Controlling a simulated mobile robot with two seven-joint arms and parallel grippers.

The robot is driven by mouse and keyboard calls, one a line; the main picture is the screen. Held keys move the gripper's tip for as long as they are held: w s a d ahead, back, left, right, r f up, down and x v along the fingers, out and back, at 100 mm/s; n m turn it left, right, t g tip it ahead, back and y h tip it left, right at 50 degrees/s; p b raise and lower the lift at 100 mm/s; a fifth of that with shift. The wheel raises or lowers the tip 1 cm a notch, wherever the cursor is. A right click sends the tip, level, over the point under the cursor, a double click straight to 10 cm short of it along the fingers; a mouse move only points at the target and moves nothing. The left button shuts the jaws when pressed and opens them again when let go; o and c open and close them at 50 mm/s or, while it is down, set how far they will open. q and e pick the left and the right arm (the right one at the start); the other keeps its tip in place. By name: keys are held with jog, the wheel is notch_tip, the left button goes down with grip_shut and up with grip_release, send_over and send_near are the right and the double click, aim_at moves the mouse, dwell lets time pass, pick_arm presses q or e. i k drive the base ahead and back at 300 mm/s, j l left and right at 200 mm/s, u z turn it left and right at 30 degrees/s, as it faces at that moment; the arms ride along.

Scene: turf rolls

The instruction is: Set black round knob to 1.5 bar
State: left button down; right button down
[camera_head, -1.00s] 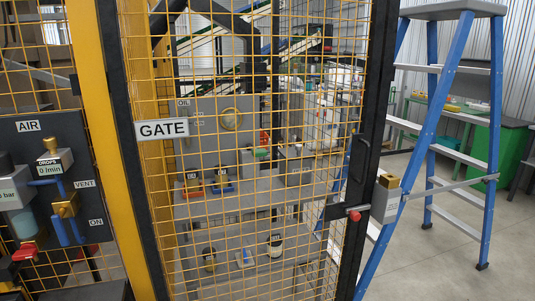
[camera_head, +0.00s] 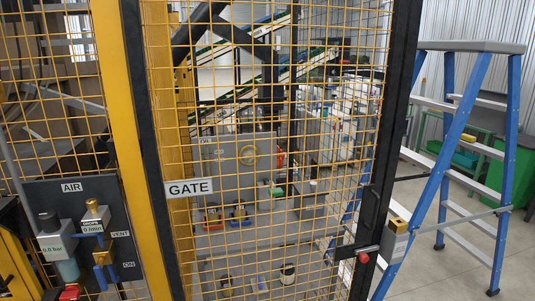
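The AIR panel (camera_head: 112,190) is a dark plate on the yellow mesh fence at the left. A black round knob (camera_head: 47,217) sits on top of the regulator at the panel's left side. The regulator's display (camera_head: 54,248) appears to read 0.0 bar. A bluish bowl (camera_head: 67,270) hangs below it. A brass valve (camera_head: 103,258) with a blue handle sits between the VENT and ON labels. Neither of my grippers is in view.
A yellow post (camera_head: 130,150) stands right of the panel. Beside it is the mesh gate with a GATE sign (camera_head: 189,188) and a red-knobbed latch (camera_head: 364,257). A blue stepladder (camera_head: 455,150) stands at the right. A red part (camera_head: 70,292) shows at the bottom left.

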aim_at(49, 221)
jog(key=u, duration=1.3)
